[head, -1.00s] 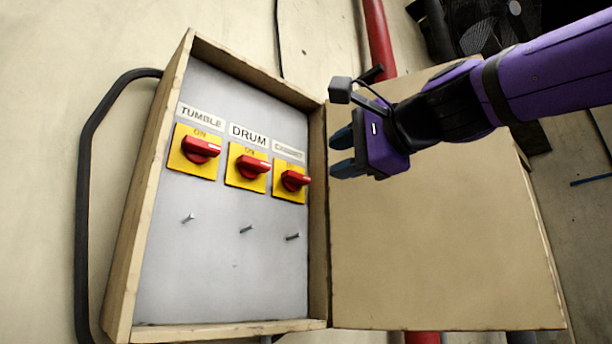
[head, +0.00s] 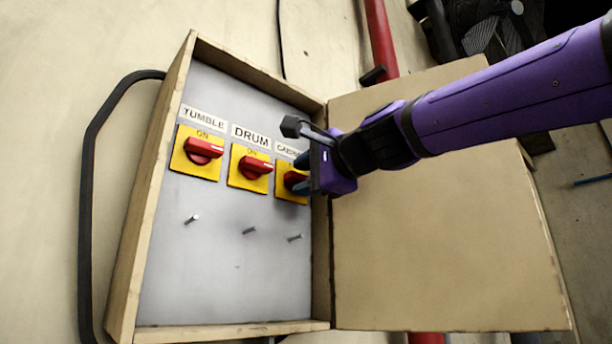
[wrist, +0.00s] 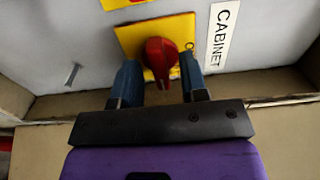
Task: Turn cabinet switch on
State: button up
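The cabinet switch (head: 292,180) is a red rotary knob on a yellow plate, rightmost of three in the open box, partly hidden by my gripper in the head view. In the wrist view the red cabinet knob (wrist: 160,56) stands between my two blue fingertips, below its yellow plate's ON mark at right. The CABINET label (wrist: 222,35) is beside it. My gripper (head: 300,172) is at the switch, and in the wrist view (wrist: 160,80) its fingers are apart, one on each side of the knob, with small gaps visible. Contact is not evident.
The tumble switch (head: 203,150) and drum switch (head: 254,167) are to the left. Small metal bolts (head: 249,231) stick out below. The box's wooden rim (head: 321,230) and open door (head: 440,250) are close to my gripper and arm.

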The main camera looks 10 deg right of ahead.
grip_shut()
jog(key=shift+n, duration=0.3)
jog(key=n, duration=0.3)
jog(key=shift+n, duration=0.4)
jog(key=n, duration=0.9)
jog(key=shift+n, duration=2.2)
jog(key=shift+f, duration=0.1)
